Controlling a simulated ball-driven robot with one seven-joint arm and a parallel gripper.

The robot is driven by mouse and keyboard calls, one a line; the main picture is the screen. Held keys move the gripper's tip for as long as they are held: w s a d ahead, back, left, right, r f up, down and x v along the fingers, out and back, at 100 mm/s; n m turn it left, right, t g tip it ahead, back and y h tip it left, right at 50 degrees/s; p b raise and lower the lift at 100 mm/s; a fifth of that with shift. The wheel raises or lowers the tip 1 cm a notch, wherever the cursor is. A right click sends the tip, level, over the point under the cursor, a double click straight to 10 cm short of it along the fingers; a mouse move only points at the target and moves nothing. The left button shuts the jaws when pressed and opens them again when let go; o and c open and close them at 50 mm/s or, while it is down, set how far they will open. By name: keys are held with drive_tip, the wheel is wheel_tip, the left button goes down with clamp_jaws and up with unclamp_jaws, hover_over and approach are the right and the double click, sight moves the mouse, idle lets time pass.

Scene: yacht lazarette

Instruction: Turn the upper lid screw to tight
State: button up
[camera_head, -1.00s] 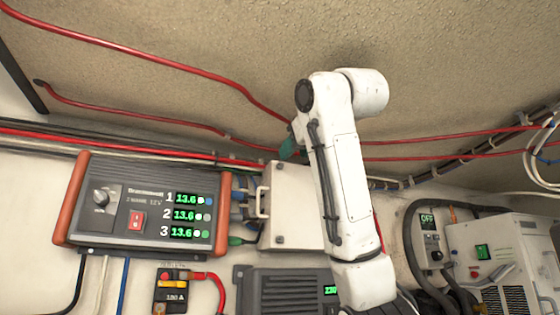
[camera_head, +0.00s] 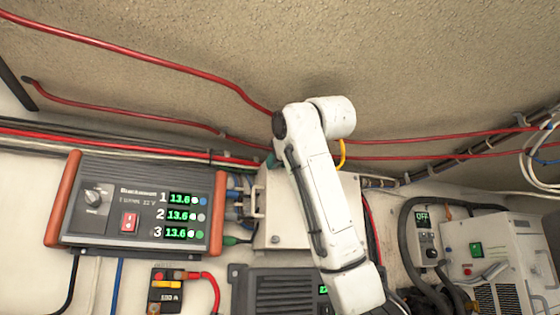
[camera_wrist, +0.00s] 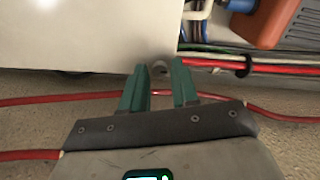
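The white box lid (camera_head: 280,212) is partly covered by my arm in the head view; one screw (camera_head: 276,240) shows at its lower left. The lid (camera_wrist: 80,35) fills the upper left of the wrist view. In the head view only a bit of green finger shows beside my white arm, and the upper screw is hidden.
Red cables (camera_head: 130,112) run along the wall above the box. A charger (camera_head: 140,200) with orange ends is at left; its orange corner (camera_wrist: 270,22) shows in the wrist view. A grey unit (camera_head: 280,292) is below the box, and white equipment (camera_head: 500,250) is at right.

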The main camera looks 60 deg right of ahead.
clamp_jaws()
drive_tip(key=shift+m, duration=0.3)
drive_tip(key=shift+m+p, duration=3.6)
drive_tip(key=shift+m, duration=5)
drive_tip(key=shift+s, duration=0.1)
drive_tip(key=shift+o, duration=1.6)
unclamp_jaws()
